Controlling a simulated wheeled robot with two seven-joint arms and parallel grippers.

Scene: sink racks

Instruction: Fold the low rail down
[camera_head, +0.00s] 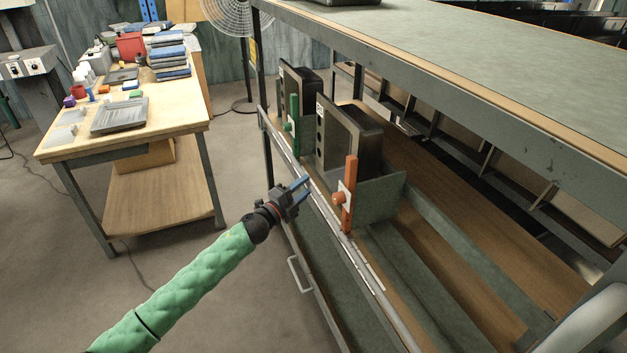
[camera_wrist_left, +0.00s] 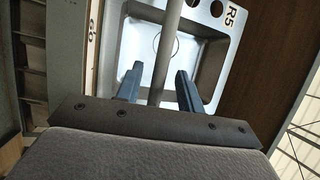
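The low rail (camera_head: 371,277) is a grey metal bar along the front edge of the rack's shelf. In the left wrist view a grey rod (camera_wrist_left: 170,45), which looks like this rail, runs between my two blue fingers. My left gripper (camera_head: 306,187) is open at the rail; its fingers also show in the left wrist view (camera_wrist_left: 157,82), with gaps on both sides of the rod. An orange upright latch (camera_head: 350,190) and a green upright latch (camera_head: 293,125) stand along the rail. My right gripper is not in view.
Two dark sinks (camera_head: 352,140) stand upright on the shelf behind the rail; a sink marked R5 (camera_wrist_left: 205,75) shows in the left wrist view. The rack's top shelf (camera_head: 500,75) overhangs. A wooden table (camera_head: 180,118) with small items stands left. Floor between is clear.

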